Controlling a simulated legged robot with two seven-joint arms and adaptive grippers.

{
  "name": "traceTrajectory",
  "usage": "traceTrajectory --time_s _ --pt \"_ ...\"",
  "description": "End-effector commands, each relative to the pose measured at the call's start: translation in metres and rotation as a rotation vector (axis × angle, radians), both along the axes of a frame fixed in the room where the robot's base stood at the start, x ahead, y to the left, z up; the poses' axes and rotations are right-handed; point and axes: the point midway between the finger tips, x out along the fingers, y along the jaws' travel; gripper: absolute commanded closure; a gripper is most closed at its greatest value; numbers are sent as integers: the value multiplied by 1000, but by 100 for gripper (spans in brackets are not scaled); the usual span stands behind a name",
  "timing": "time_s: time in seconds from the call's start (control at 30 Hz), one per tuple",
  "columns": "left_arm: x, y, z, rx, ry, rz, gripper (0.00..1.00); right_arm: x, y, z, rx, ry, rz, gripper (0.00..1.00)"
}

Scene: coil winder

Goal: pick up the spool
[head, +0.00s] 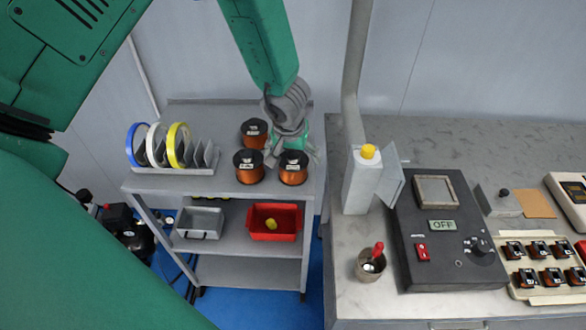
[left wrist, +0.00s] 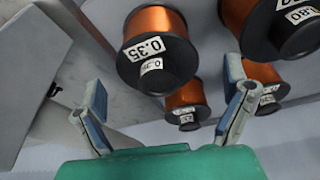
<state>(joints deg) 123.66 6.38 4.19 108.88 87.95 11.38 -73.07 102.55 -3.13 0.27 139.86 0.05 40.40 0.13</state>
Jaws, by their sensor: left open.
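Spools of copper-coloured wire with black flanges stand on the cart's top shelf. In the head view one is at the back (head: 254,133), one at front left (head: 248,167) and one at front right (head: 293,169). My left gripper (head: 292,146) is open and empty, above and just behind the front right spool. In the left wrist view several spools show. A spool labelled 0.35 (left wrist: 155,45) appears between the spread fingers (left wrist: 166,80), ahead of them. Another spool (left wrist: 265,25) is at upper right, with two more behind. My gripper hides part of the group in the head view.
The grey cart (head: 215,188) holds a rack with blue, white and yellow rings (head: 178,147) at left. Below are a grey bin (head: 199,223) and a red bin (head: 274,222). Right of a gap stands a bench (head: 345,292) with a post (head: 358,185) and a control box marked OFF (head: 445,260).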

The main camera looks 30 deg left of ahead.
Motion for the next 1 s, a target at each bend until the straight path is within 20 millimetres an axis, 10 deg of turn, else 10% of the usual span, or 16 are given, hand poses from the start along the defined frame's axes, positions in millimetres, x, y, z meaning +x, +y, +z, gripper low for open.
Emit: traceTrajectory --time_s 0.4,0.63,1.0 --pt "8 4 -29 0 -2 0 7 0 0 -15 0 0 0 60" --pt "8 4 -30 -1 -2 -1 81 0 0 -14 0 0 0 60" --pt "9 4 -18 -2 -3 2 82 0 0 -6 0 0 0 60"
